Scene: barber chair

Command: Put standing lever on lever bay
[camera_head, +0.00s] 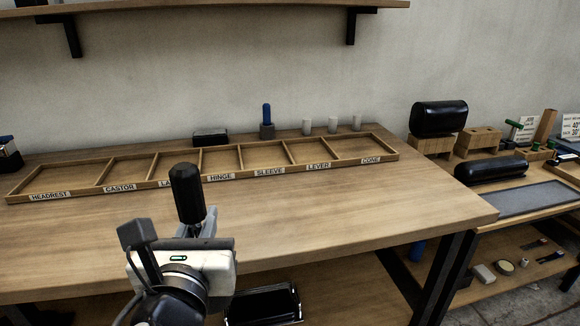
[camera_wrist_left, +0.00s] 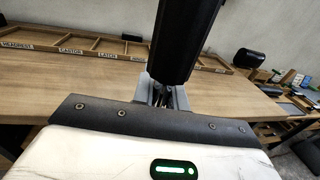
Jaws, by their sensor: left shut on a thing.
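My left gripper (camera_head: 198,228) is in front of the tray, over the near part of the table. It is shut on the lever, whose thick black grip (camera_head: 187,193) stands upright above the fingers. The black grip also fills the upper middle of the left wrist view (camera_wrist_left: 186,40); the lever's lower end is hidden between the fingers. The lever bay (camera_head: 312,151), labelled LEVER, is in the long wooden tray, second from the right, and looks empty. It is farther back and to the right of the gripper. My right gripper is not in view.
A blue-handled piece on a dark block (camera_head: 267,117), several pale cylinders (camera_head: 332,125) and a black box (camera_head: 210,136) stand behind the tray. The tray's other bays look empty. A side bench with a black roll (camera_head: 439,118) is at right. The tabletop right of the gripper is clear.

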